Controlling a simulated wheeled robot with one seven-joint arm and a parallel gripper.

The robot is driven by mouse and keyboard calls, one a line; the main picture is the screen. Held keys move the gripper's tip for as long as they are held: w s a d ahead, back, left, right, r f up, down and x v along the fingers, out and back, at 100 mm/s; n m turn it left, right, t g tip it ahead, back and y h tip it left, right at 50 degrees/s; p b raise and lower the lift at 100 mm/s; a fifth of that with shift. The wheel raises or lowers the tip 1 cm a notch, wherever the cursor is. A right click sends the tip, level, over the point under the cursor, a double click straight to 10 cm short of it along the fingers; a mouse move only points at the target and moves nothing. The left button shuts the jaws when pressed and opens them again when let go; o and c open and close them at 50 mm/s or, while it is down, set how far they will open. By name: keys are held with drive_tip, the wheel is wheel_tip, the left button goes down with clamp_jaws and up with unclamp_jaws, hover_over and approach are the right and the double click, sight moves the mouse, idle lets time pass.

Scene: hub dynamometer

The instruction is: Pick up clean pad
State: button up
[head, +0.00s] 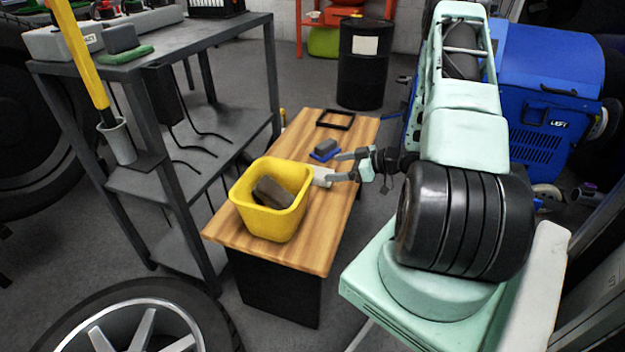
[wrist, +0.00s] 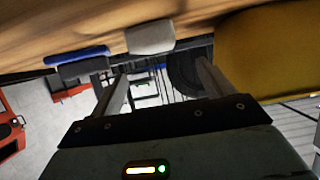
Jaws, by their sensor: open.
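A small whitish pad (head: 322,176), which I take to be the clean pad, lies on the wooden table beside the yellow bin. In the wrist view the whitish pad (wrist: 150,37) shows beyond my fingertips, roughly between them. My gripper (head: 335,167) is open at the table's right side, with its fingers pointing left toward the pad. In the wrist view the two fingers of my gripper (wrist: 160,80) are spread with nothing between them. Whether a finger touches the pad I cannot tell.
The yellow bin (head: 247,217) holds a dark grey block (head: 272,192). A grey block (head: 326,146) sits on a blue piece (head: 322,156) behind the pad. A black frame (head: 335,113) lies at the table's far end (head: 300,126). A metal shelf (head: 190,62) stands left.

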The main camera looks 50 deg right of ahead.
sight(319, 172)
drive_tip(key=shift+x, duration=0.8)
drive_tip(key=b+x, duration=0.1)
drive_tip(key=x, duration=0.1)
drive_tip(key=b+x, duration=0.1)
drive_tip(key=x, duration=0.1)
drive_tip(key=shift+w+f+b, duration=0.2)
drive_tip(key=shift+f+b, duration=0.2)
drive_tip(key=shift+f, duration=0.05)
drive_tip(key=shift+w, duration=0.3)
drive_tip(key=shift+a, duration=0.1)
drive_tip(key=c, duration=1.1)
